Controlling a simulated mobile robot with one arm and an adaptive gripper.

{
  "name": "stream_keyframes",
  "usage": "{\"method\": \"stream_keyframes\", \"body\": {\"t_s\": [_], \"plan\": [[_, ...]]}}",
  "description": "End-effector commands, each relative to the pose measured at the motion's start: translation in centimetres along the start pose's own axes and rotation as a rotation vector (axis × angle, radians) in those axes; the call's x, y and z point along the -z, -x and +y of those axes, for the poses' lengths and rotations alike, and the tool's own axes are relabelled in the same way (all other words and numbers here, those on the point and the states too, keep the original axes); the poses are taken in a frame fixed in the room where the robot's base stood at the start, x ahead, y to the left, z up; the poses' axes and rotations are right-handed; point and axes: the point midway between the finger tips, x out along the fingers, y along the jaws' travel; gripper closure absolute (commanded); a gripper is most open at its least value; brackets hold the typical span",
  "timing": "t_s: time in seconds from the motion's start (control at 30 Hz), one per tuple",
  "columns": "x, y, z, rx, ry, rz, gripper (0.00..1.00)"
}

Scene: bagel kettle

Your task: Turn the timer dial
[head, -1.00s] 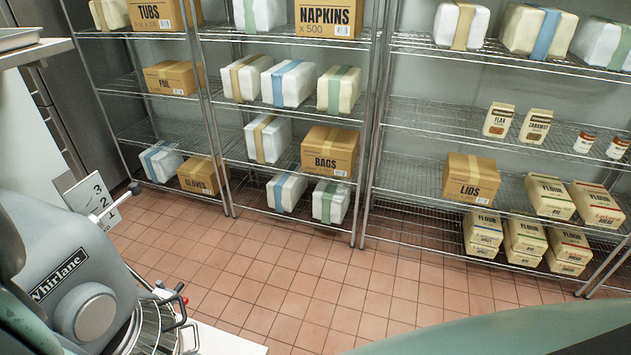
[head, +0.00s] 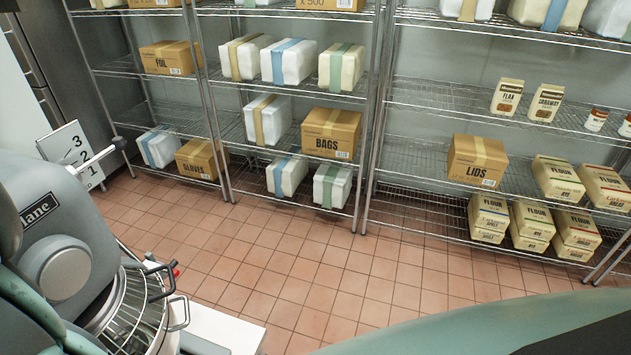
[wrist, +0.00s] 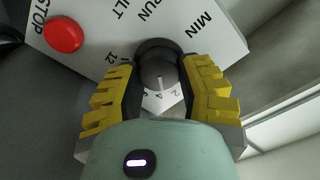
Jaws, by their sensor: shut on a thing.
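The timer dial (wrist: 157,72) is a dark round knob on a pale control panel (wrist: 105,38) in the wrist view. Numbers such as 12, 6, 4 and 2 show around its lower side, and a light pointer mark faces the numbers. My gripper (wrist: 160,78) has its yellow-padded fingers on both sides of the dial and is shut on it. The dial's far edge is partly dark. In the head view neither the dial nor my fingertips show; the grey Whirlane mixer (head: 75,225) stands at the left.
A red STOP button (wrist: 63,34) sits on the panel left of the dial. In the head view, a speed plate (head: 70,150) and lever stand behind the mixer. Wire shelves (head: 420,205) with boxes line the back wall. The tiled floor (head: 290,260) between is clear.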

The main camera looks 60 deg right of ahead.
Motion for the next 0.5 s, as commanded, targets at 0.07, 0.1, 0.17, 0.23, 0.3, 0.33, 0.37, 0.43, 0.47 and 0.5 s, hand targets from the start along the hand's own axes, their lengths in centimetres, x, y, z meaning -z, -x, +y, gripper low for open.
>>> {"method": "stream_keyframes", "body": {"t_s": [0.07,0.1,0.17,0.23,0.3,0.33,0.37,0.43,0.47,0.5], "plan": [[-0.2,-0.01,0.19,0.0,-0.045,0.001,0.98],[-0.17,-0.01,0.19,-0.001,-0.065,0.001,0.98],[-0.13,-0.01,0.17,-0.001,-0.09,0.001,0.98],[-0.09,0.0,0.15,-0.001,-0.112,0.001,0.98],[-0.07,0.0,0.13,0.0,-0.129,0.0,0.98],[-0.05,-0.01,0.12,0.0,-0.136,0.0,0.98],[-0.04,-0.01,0.11,-0.001,-0.141,0.0,0.98],[-0.02,-0.01,0.1,-0.001,-0.151,0.0,0.98],[-0.01,-0.01,0.09,-0.001,-0.153,0.0,0.98],[0.0,-0.01,0.09,-0.001,-0.156,0.0,0.98]]}}
